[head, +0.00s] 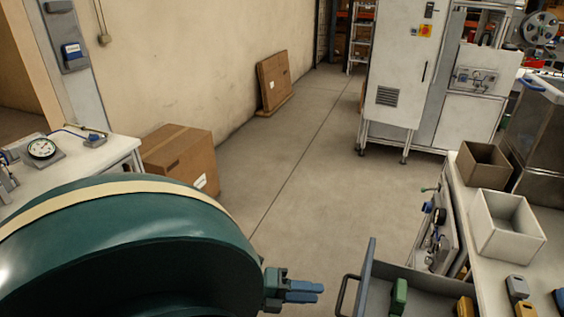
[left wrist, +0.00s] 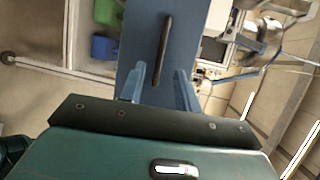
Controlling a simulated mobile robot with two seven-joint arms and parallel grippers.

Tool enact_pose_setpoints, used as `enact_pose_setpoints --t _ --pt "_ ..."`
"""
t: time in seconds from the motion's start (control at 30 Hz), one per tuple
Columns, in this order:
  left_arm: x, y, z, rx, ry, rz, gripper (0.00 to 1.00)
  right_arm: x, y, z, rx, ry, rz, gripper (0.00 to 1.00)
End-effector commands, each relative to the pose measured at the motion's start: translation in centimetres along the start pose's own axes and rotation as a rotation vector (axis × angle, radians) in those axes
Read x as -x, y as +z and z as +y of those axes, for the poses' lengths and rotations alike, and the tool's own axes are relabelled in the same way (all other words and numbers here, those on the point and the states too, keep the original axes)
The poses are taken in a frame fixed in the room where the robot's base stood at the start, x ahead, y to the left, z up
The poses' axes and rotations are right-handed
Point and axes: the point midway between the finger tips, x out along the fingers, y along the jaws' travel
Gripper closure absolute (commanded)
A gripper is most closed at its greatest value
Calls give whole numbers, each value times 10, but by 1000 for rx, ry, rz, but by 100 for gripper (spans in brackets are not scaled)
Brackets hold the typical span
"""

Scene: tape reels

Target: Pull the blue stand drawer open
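The blue stand drawer shows at the lower right of the head view, with its blue-grey front (head: 368,270) standing out from the bench and its inside visible. Its dark bar handle (head: 343,293) is on the side facing my left gripper (head: 314,292). In the left wrist view the blue front (left wrist: 150,25) and the handle (left wrist: 165,50) are straight ahead. My left gripper (left wrist: 160,72) is open, one finger to each side of the handle's line. In the head view a small gap separates the fingertips from the handle. My right gripper is not in view.
Green (head: 399,296) and yellow (head: 465,307) items lie in the drawer. Two open bins (head: 508,245) (head: 484,177) stand on the right-hand bench. A cardboard box (head: 180,160) is beside the left table (head: 85,160). The floor between is clear.

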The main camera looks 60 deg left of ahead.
Motion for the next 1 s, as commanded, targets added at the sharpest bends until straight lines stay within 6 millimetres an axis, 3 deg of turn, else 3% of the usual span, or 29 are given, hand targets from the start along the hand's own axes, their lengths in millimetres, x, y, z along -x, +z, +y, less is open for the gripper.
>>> enact_pose_setpoints --t 0.2,0.4,1.0 --pt "45 -1 1 3 4 -1 67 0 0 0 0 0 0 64" --pt "66 0 0 2 1 -1 67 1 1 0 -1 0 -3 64" --pt "69 0 0 1 0 -1 67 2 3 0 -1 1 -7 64"
